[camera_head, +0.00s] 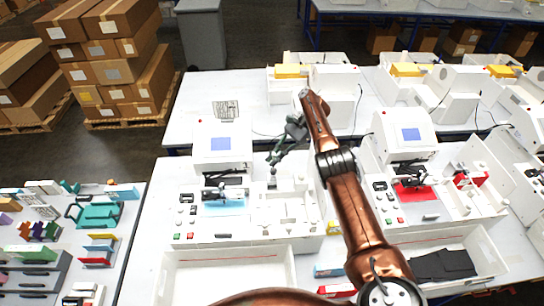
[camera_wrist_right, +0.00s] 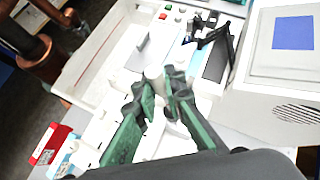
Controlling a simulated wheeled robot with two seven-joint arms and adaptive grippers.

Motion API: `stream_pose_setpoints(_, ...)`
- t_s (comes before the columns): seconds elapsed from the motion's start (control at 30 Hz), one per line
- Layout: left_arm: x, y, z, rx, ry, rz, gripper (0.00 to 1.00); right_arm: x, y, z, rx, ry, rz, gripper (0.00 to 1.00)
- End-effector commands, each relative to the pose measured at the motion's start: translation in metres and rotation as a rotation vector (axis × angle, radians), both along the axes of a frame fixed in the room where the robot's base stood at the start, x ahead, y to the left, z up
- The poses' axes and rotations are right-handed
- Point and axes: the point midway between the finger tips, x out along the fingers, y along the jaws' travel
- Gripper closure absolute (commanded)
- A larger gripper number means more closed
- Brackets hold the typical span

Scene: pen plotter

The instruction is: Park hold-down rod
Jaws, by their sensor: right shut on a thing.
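My right gripper (camera_head: 273,162) is over the right part of the left white plotter station (camera_head: 187,205). In the wrist view its two green-grey fingers (camera_wrist_right: 161,88) are shut on a pale, round-ended piece, which seems to be the hold-down rod (camera_wrist_right: 153,72). In the head view a small grey end (camera_head: 272,181) shows just below the fingertips. The fingers hide much of the piece, and I cannot tell whether it touches the white fixture below. My left gripper is not in view.
A black clamp-like mechanism (camera_wrist_right: 212,38) and a white box with a blue screen (camera_wrist_right: 292,30) are beside the gripper. A shallow white tray (camera_head: 225,252) lies in front. A second station with a red sheet (camera_head: 415,192) stands at right.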

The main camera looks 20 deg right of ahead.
Motion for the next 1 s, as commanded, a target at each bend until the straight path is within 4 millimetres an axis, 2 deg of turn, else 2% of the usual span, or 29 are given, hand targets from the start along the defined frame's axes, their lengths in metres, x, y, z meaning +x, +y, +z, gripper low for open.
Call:
stream_pose_setpoints(0.3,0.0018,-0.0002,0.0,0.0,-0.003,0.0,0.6,-0.0013,-0.0014,-0.0024,-0.002,0.002,-0.001,1.0)
stream_pose_setpoints(0.33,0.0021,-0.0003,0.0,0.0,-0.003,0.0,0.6,-0.0013,-0.0013,-0.0024,-0.002,0.002,-0.001,0.88)
stream_pose_setpoints(0.57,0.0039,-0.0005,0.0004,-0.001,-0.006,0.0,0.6,-0.0009,-0.0007,-0.0015,-0.001,0.001,0.0,0.72)
stream_pose_setpoints(1.0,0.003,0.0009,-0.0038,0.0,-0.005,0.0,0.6,0.0055,0.0011,-0.0027,-0.01,-0.023,0.0,0.72)
